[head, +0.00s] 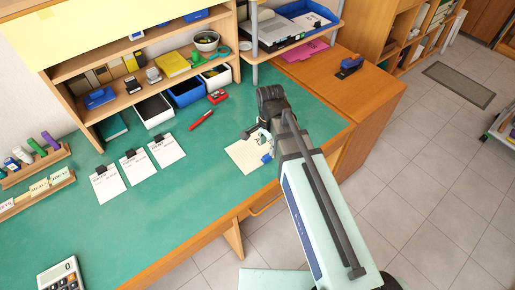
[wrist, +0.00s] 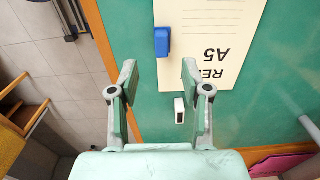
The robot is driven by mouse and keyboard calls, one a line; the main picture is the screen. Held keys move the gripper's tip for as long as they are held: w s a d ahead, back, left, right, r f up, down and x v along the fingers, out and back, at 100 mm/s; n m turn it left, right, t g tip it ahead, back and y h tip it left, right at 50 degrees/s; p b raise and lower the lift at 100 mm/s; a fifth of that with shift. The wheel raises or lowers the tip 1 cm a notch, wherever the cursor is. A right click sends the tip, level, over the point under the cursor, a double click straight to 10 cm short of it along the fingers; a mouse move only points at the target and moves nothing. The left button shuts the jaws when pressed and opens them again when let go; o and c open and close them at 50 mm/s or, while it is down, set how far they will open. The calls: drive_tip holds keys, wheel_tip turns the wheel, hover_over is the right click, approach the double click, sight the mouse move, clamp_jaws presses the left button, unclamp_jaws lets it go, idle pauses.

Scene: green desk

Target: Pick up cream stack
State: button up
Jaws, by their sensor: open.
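The cream stack (head: 241,154) lies flat on the green desk near its front edge, partly hidden by my arm in the head view. In the wrist view the cream stack (wrist: 222,42) shows printed "A5" text, upside down, with a blue clip-like block (wrist: 162,42) at its left edge. My gripper (wrist: 160,75) is open with nothing between its fingers. Its right fingertip overlaps the stack's lower left corner in the picture; the height gap cannot be told. A small white block (wrist: 179,110) shows between the fingers, just below the stack.
Three clipped note sheets (head: 138,168) lie to the left. A red marker (head: 202,120) and a red box (head: 217,97) lie behind, before the bins (head: 186,92). A blue stapler-like object (head: 349,66) sits on the wooden top at right.

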sight(267, 155)
drive_tip(key=shift+w+f+p, duration=0.1)
drive_tip(key=shift+f+p, duration=0.85)
drive_tip(key=shift+f, duration=2.3)
clamp_jaws()
